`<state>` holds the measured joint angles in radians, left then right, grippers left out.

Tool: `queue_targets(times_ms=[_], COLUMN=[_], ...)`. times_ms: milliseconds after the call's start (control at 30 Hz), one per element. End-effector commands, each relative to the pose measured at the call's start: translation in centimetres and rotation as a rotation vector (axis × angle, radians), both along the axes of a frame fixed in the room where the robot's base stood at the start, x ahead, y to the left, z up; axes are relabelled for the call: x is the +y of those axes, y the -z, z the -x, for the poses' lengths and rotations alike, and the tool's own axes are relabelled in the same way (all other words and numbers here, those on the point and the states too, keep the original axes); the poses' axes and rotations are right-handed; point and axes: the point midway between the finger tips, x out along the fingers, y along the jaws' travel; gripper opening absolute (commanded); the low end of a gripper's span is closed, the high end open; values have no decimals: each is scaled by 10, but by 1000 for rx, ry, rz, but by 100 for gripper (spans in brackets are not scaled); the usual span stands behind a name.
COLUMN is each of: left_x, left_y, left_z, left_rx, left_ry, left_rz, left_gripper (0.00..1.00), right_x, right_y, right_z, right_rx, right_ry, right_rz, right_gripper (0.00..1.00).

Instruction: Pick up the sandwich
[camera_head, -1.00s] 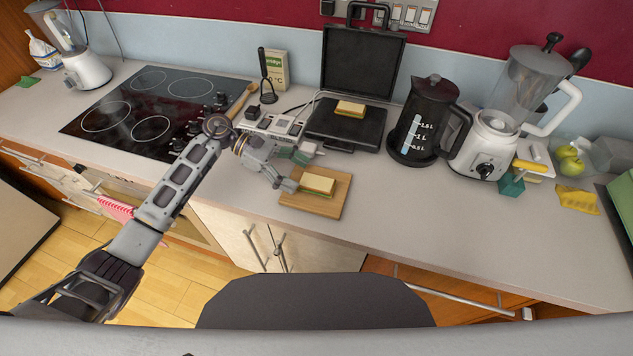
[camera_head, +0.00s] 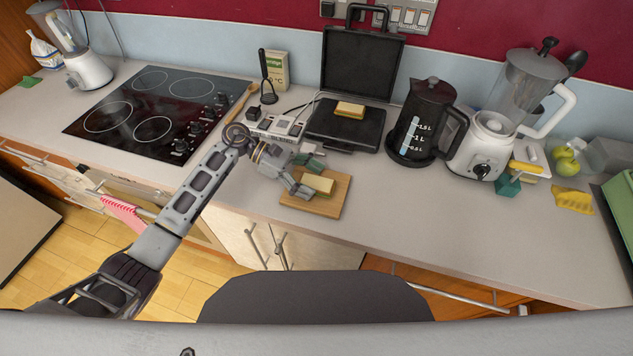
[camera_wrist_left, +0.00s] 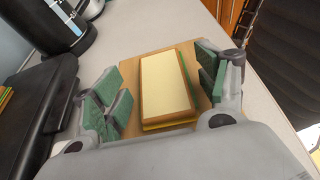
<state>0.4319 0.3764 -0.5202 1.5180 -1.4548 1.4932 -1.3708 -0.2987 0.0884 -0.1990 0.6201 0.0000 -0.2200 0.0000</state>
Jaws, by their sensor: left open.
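A sandwich (camera_head: 320,185) lies on a wooden board (camera_head: 325,208) on the counter, and it shows between the green finger pads in the left wrist view (camera_wrist_left: 166,85). My left gripper (camera_head: 303,178) is open, with its fingers on either side of the sandwich; whether the pads touch it I cannot tell. A second sandwich (camera_head: 350,109) lies on the lower plate of the open black grill (camera_head: 365,128). My right gripper is not in view.
A black kettle (camera_head: 425,125) and a white blender (camera_head: 495,140) stand right of the grill. The hob (camera_head: 150,110) is at the left. The counter (camera_head: 420,220) right of the board is clear.

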Motion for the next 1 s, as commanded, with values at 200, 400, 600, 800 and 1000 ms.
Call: queue_targets(times_ms=[200,400,600,800,1000], left_x=[-14,-16,-15,-15,-15], left_y=[6,8,9,10,12], left_z=[5,6,6,6,6], left_rx=[0,0,2,2,2], left_ry=[0,0,1,2,0], left_rz=[1,-1,-3,-5,-7], left_gripper=[73,73,73,63,37], right_x=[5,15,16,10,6], right_y=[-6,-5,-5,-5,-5], right_z=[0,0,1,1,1], right_rx=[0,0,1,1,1], right_ry=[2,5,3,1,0], right_rz=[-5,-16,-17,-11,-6], right_gripper=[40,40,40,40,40])
